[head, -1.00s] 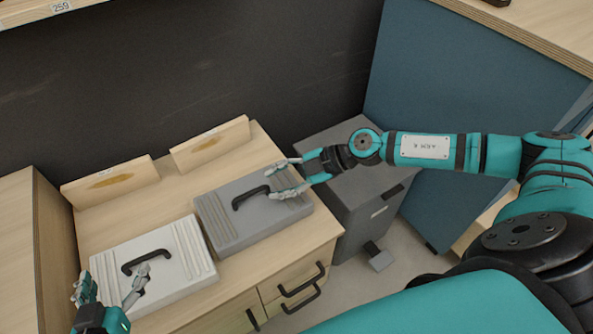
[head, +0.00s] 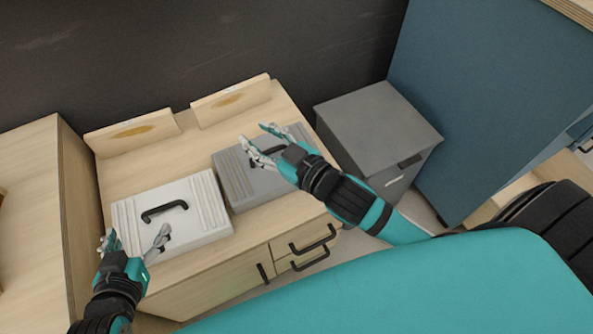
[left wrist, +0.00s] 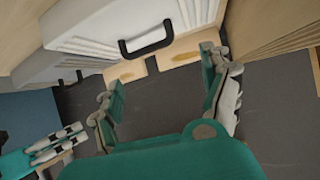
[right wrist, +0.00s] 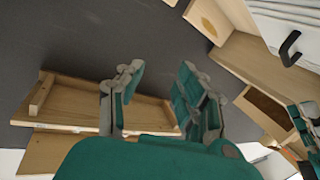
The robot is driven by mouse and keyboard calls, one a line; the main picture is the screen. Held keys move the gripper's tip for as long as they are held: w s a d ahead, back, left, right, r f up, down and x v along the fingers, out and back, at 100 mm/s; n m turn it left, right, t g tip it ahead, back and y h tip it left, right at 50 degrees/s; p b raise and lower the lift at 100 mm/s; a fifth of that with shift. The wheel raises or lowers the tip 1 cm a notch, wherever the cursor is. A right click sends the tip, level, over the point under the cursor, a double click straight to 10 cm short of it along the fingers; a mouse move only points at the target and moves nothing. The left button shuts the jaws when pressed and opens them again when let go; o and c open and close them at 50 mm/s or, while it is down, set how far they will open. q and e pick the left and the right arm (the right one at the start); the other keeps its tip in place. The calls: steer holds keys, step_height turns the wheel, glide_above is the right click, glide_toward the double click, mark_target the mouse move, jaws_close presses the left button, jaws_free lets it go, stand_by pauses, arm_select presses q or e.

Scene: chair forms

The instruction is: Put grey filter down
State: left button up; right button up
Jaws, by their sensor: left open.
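The grey filter (head: 232,178) is a ribbed grey case with a black handle, lying flat on the wooden cabinet top (head: 125,180). My right gripper (head: 252,142) hangs over it and hides much of it and its handle. That gripper is open, with nothing between its fingers in the right wrist view (right wrist: 157,85). The white filter (head: 190,220), with a black handle, lies to the left of the grey one. My left gripper (head: 136,243) is open and empty at the white filter's near left edge. The left wrist view shows the white filter's handle (left wrist: 147,45) beyond its fingers.
Two wooden pieces with oval marks (head: 135,135) stand along the back of the cabinet top. A grey cabinet (head: 375,125) is on the right, beside a blue panel (head: 490,100). A wooden cabinet (head: 40,200) rises at the left. Drawers with black handles (head: 312,240) face me.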

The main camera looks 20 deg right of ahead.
steer(key=s+d+f+m+g+h, duration=0.3)
steer(key=s+d+f+m+h, duration=0.1)
steer(key=s+f, duration=0.2)
steer(key=shift+s+d+f+m+g, duration=0.15)
steer(key=shift+s+m+g, duration=0.15)
steer(key=shift+s, duration=0.15)
